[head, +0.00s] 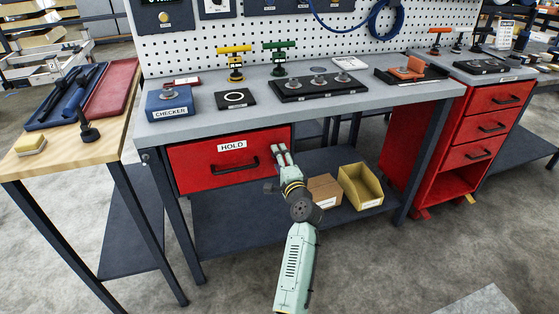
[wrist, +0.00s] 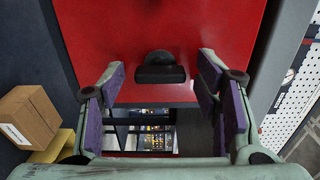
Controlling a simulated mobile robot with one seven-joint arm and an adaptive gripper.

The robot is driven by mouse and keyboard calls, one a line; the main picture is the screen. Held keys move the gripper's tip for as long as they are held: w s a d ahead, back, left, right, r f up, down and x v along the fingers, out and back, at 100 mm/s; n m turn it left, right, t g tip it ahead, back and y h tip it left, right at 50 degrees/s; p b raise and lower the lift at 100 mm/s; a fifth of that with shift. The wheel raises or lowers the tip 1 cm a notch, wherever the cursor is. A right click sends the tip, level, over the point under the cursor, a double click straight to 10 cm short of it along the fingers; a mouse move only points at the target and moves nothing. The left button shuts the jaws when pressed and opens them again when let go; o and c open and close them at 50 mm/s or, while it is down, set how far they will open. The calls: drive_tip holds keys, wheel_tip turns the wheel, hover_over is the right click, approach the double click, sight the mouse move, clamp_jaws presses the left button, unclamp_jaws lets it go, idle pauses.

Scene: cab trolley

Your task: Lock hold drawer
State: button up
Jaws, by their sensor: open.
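The red drawer front (head: 200,165) labelled HOLD (head: 232,145) sits under the workbench top and looks closed. Its black bar handle (head: 235,167) runs across the front. My gripper (head: 280,152) is open and empty at the right end of the drawer front, to the right of the handle. In the wrist view the red front (wrist: 150,25) fills the upper middle.
A cardboard box (head: 324,190) and a yellow bin (head: 361,187) stand on the lower shelf, below right of the drawer. The blue CHECKER box (head: 172,104) and several fixtures stand on the bench top (head: 215,122). A wooden side table (head: 70,150) stands left.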

drive_tip(key=v, duration=1.2)
idle(0.4)
